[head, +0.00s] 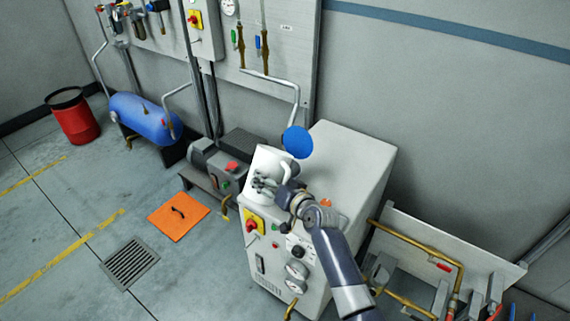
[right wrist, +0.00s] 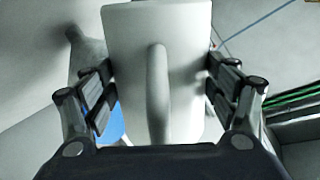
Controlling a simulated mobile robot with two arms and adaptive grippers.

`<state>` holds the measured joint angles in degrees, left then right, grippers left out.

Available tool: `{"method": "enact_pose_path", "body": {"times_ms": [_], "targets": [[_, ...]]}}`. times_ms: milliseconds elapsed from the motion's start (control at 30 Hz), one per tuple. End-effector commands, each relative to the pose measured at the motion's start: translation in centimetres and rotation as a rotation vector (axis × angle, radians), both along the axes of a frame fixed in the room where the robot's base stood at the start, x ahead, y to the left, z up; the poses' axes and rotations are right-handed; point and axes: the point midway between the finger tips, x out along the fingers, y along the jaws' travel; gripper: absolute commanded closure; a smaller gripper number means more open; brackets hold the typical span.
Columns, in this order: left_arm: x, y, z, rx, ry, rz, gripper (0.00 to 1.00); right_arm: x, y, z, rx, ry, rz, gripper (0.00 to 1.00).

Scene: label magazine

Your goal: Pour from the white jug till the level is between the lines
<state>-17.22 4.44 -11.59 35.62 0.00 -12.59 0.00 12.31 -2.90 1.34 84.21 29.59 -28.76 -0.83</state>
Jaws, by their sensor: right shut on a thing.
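The white jug (head: 268,158) is above the top front of a pale machine cabinet (head: 350,158) in the head view. It leans slightly to the right there. My right gripper (head: 267,184) is shut on the jug. In the right wrist view the jug (right wrist: 185,35) fills the middle, its handle facing the camera, with the fingers of my right gripper (right wrist: 160,95) on both sides. A round blue disc (head: 298,142) is just right of the jug's top. The jug's contents, any stream and the level lines cannot be made out. My left gripper is out of view.
The cabinet's front carries a red knob (head: 251,226) and round dials (head: 297,269). A grey pipe (head: 282,79) bends down behind the jug. A motor unit (head: 228,160) stands to the left, brass piping (head: 415,240) to the right. An orange plate (head: 179,215) lies on the floor.

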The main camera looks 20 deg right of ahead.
Motion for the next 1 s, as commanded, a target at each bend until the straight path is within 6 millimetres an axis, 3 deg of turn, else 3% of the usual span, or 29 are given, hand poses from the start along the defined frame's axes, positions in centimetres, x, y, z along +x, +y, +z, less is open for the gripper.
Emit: {"method": "enact_pose_path", "body": {"times_ms": [33, 300, 1000], "targets": [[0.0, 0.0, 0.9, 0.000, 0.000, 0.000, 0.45, 0.2, -0.1, 0.9, 0.018, 0.007, -0.001, 0.68], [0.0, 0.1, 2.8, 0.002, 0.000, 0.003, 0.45, 0.4, -0.3, 1.0, 0.123, 0.092, -0.002, 0.68], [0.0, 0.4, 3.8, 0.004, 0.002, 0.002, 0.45, 0.4, -0.3, 0.8, 0.200, 0.156, 0.000, 0.68]]}}
